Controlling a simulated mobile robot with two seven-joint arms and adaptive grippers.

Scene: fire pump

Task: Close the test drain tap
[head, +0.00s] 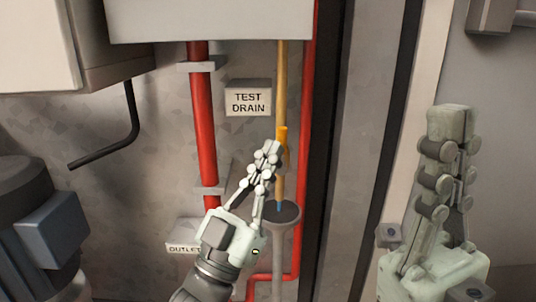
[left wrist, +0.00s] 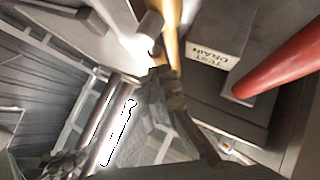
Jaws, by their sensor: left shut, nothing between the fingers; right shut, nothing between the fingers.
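The test drain pipe (head: 281,80) is a thin brass-yellow vertical pipe right of the TEST DRAIN sign (head: 248,98). An orange tap lever (head: 283,135) lies upright along it. A small blue streak (head: 281,206) shows at the pipe's lower end, over a grey funnel (head: 287,214). My left gripper (head: 271,149) is shut and empty, its tips just left of the lever's lower part; contact cannot be told. In the left wrist view the fingertips (left wrist: 163,74) are by the yellow pipe (left wrist: 170,30). My right gripper (head: 451,112) is shut and empty, pointing up at the right.
A thick red pipe (head: 203,120) runs left of the sign, and a thin red pipe (head: 307,120) runs close right of the drain pipe. A grey box (head: 210,20) hangs above. A black bent rod (head: 133,115) is at the left. An OUTLET sign (head: 184,249) is low down.

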